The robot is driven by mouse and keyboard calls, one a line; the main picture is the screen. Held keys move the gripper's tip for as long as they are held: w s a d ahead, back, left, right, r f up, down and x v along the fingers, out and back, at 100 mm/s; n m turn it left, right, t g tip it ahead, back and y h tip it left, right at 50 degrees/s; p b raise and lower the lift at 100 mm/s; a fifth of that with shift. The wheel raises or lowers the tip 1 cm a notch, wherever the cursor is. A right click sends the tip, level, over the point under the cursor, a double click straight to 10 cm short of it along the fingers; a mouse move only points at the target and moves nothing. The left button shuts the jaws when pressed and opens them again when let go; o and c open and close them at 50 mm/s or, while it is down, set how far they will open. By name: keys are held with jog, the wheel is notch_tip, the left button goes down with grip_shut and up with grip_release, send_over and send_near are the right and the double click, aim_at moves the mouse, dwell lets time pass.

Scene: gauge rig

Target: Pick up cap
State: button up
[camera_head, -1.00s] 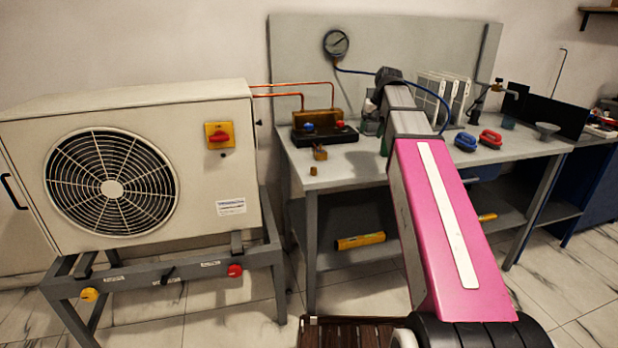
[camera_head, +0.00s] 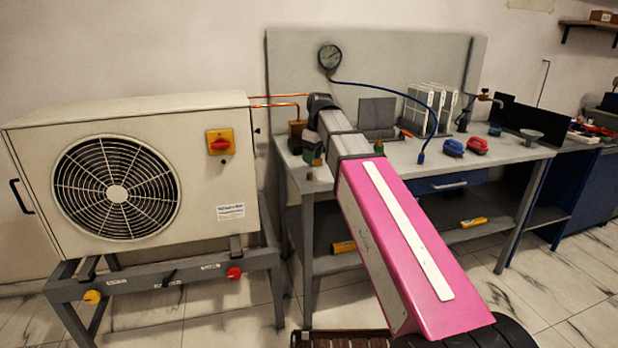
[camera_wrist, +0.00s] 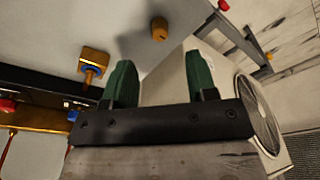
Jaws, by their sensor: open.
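A small brass cylinder, which looks like the cap (camera_wrist: 159,29), stands on the grey bench top in the wrist view, beyond my fingertips and between their lines. It also shows as a tiny brass spot at the bench's front left edge in the head view (camera_head: 309,174). My gripper (camera_wrist: 158,62) has two green fingers spread apart with nothing between them. In the head view my arm hides most of the gripper, and green shows near the bench's left end.
A brass fitting (camera_wrist: 93,62) stands left of my left finger, close to it. The black manifold block (camera_wrist: 40,95) lies farther left. The outdoor unit (camera_head: 230,180) stands left of the bench (camera_head: 500,152). Blue and red clamp-like items (camera_head: 453,148) sit to the right.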

aim_at(310, 173)
jog(key=shift+w+a+f, duration=0.1)
jog(key=shift+a+f, duration=0.05)
jog(key=shift+f, duration=1.05)
jog(key=shift+w+a+f, duration=0.1)
jog(key=shift+a+f, duration=0.1)
jog(key=shift+f, duration=1.05)
jog(key=shift+w+a+f, duration=0.1)
jog(key=shift+a+f, duration=0.05)
jog(key=shift+f, duration=1.05)
grip_shut()
